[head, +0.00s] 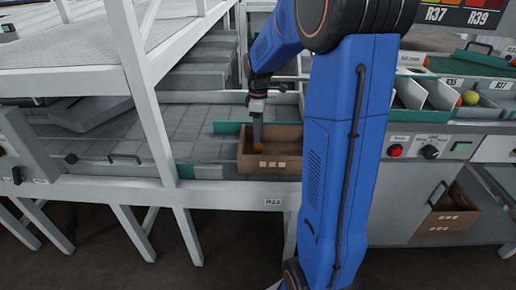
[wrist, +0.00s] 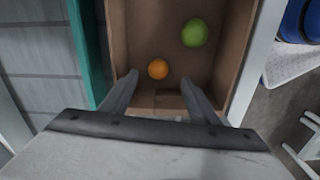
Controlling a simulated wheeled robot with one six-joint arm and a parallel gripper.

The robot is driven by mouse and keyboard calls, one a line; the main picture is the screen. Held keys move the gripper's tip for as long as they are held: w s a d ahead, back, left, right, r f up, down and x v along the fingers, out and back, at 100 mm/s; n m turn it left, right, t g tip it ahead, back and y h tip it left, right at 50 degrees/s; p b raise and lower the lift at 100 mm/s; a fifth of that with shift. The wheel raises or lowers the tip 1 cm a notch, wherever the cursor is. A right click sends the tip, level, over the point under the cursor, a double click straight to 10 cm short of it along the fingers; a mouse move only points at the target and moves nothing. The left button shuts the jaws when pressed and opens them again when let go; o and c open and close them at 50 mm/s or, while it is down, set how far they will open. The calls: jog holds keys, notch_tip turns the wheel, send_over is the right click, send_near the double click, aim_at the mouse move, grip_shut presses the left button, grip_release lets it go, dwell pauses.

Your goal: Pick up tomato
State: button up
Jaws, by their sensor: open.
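In the wrist view an orange tomato (wrist: 158,69) and a larger green tomato (wrist: 194,33) lie apart on the floor of a brown cardboard box (wrist: 234,50). My gripper (wrist: 165,80) is open over the box, and the orange tomato shows just beyond and between its fingertips. The green tomato is further off, up and to the right. In the head view my gripper (head: 257,145) points down into the box (head: 268,163), with the orange tomato (head: 257,147) partly hidden at it. My arm hides the right end of the box.
The box stands on a grey conveyor line (head: 150,135) beside a teal guide strip (head: 228,127). White posts and frames stand to the left. More tomatoes (head: 470,98) sit in sorting bins at the right.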

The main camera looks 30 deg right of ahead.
aim_at(258, 147)
jog(key=shift+w+f, duration=0.15)
jog(key=shift+f, duration=1.6)
jog(key=shift+w+f, duration=0.15)
jog(key=shift+f, duration=1.55)
jog(key=c, duration=0.8)
